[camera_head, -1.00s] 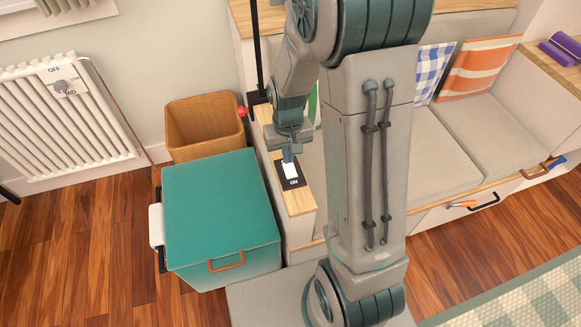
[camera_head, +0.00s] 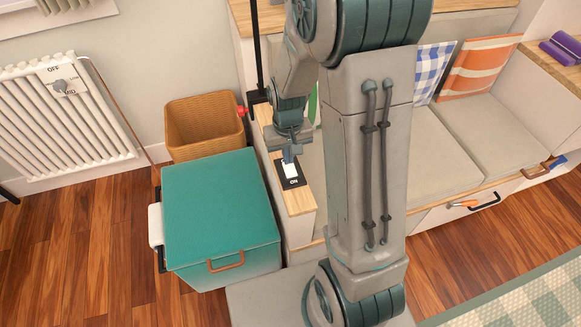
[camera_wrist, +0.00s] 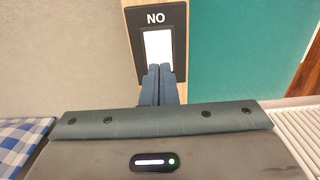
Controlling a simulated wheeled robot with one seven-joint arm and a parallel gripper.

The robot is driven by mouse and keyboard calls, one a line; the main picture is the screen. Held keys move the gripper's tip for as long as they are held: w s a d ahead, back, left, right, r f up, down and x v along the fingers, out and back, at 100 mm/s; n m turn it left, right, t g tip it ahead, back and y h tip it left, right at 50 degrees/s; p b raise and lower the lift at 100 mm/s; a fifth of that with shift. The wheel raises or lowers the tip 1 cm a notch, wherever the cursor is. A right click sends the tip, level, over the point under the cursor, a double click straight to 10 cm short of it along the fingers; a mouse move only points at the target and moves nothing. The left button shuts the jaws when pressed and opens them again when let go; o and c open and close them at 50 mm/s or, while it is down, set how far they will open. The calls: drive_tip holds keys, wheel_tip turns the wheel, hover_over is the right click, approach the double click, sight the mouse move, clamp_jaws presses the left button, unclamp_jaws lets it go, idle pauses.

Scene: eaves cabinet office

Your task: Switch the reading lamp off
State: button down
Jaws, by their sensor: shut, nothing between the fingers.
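The lamp's switch is a white rocker (camera_head: 290,170) on a black plate (camera_head: 293,183), set on the narrow wooden ledge of the bench. The plate is marked "ON". In the wrist view the white rocker (camera_wrist: 158,48) shows in its black frame, with the lettering upside down. My gripper (camera_head: 288,158) points down at the switch with its fingers together. In the wrist view the fingertips (camera_wrist: 158,68) overlap the rocker's near end; whether they touch it I cannot tell. A black pole (camera_head: 257,50) rises behind the ledge; the lamp's head is out of view.
A teal box (camera_head: 220,205) with a tan handle stands left of the ledge, and a wicker basket (camera_head: 205,125) behind it. A white radiator (camera_head: 65,120) is at far left. Cushioned seats (camera_head: 440,155) lie to the right. The wooden floor at lower left is clear.

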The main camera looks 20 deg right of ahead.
drive_tip(key=shift+f+b, duration=0.45)
drive_tip(key=shift+f, duration=0.2)
drive_tip(key=shift+r+p, duration=2.85)
drive_tip(key=shift+r, duration=0.7)
drive_tip(key=s+r+t+p, duration=0.1)
drive_tip(key=s+r+p, duration=0.5)
drive_tip(key=r, duration=0.8)
drive_tip(key=s+r+t+p, duration=0.1)
drive_tip(key=s+r+p, duration=0.5)
drive_tip(key=r, duration=0.7)
drive_tip(key=shift+s+r+t, duration=0.4)
drive_tip(key=shift+s, duration=0.55)
